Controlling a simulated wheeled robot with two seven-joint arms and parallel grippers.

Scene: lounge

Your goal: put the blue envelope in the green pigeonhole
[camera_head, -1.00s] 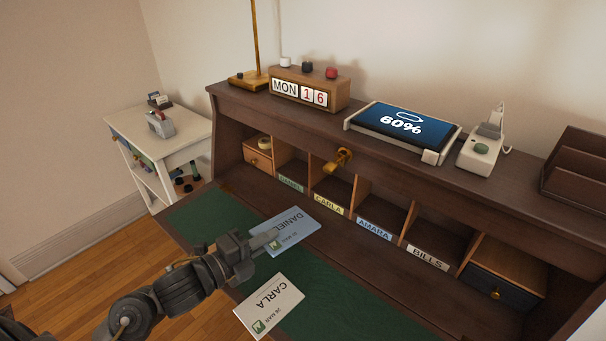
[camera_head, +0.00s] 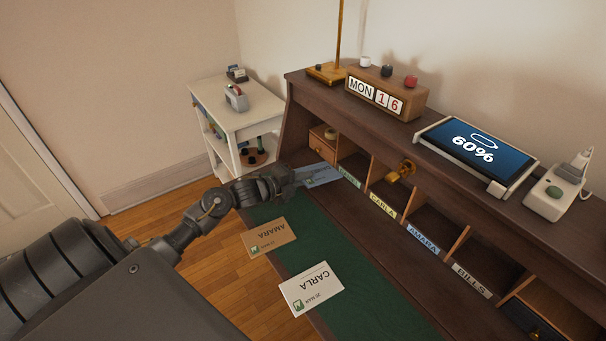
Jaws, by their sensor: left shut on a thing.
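The blue envelope (camera_head: 323,174) is in the grip of my left gripper (camera_head: 302,180), above the desk's left end. Its far edge is close to the green-labelled pigeonhole (camera_head: 349,177), the first pigeonhole right of the small wooden drawer. I cannot tell whether the edge touches the label or is above it. The gripper's fingers and the envelope hide part of each other. The envelope's name is hard to read now; it read DANIEL earlier. My right gripper is not in view.
A tan AMARA envelope (camera_head: 268,237) and a white CARLA envelope (camera_head: 311,289) lie on the green desk mat (camera_head: 362,290). Yellow CARLA (camera_head: 383,206), blue AMARA (camera_head: 422,239) and white BILLS (camera_head: 472,280) pigeonholes continue rightward.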

